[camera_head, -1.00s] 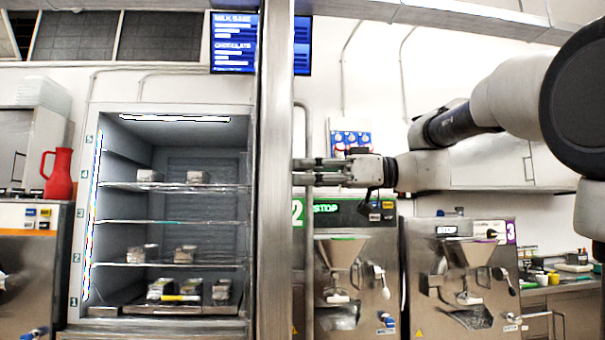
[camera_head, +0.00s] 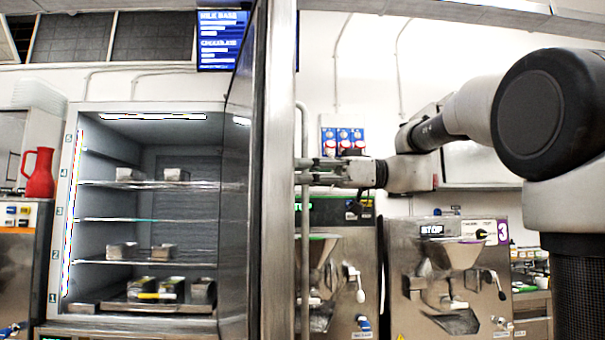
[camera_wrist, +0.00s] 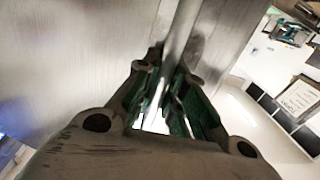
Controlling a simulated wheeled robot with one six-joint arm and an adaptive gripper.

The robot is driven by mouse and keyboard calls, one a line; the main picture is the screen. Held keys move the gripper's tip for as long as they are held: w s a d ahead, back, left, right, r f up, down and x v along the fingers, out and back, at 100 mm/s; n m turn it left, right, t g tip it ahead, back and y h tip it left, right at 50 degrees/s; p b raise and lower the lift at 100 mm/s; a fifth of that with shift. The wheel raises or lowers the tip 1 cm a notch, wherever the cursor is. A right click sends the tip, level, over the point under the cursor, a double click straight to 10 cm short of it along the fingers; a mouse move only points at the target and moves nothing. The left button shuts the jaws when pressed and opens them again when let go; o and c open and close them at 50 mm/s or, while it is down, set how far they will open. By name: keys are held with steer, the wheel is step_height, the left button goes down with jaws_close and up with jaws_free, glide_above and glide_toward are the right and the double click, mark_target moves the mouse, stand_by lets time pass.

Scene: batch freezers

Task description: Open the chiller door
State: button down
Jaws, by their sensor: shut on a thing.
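The chiller (camera_head: 72,215) stands at the left in the head view with its lit inside and shelves in plain sight. Its steel door (camera_head: 278,200) stands open, seen nearly edge-on to the right of the opening. A long vertical bar handle (camera_head: 305,240) runs down the door's outer side. My gripper (camera_head: 308,172) reaches in from the right and is shut on the handle. In the wrist view the gripper fingers (camera_wrist: 170,98) close around the handle bar (camera_wrist: 182,32), with the door face (camera_wrist: 80,60) behind. The exact finger contact is partly hidden.
Several small containers sit on the chiller shelves (camera_head: 150,219). A red jug (camera_head: 40,175) stands on a machine at the left. Batch freezers (camera_head: 450,275) stand behind and right of the door. A blue menu screen (camera_head: 220,38) hangs above, partly hidden by the door.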

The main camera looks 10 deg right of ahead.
steer(key=shift+s+f, duration=0.1)
steer(key=shift+f, duration=0.05)
steer(key=c, duration=1.5)
jaws_free()
steer(key=shift+o, duration=0.2)
steer(key=d, duration=0.7)
steer(key=shift+s+d, duration=0.25)
steer(key=shift+s, duration=0.05)
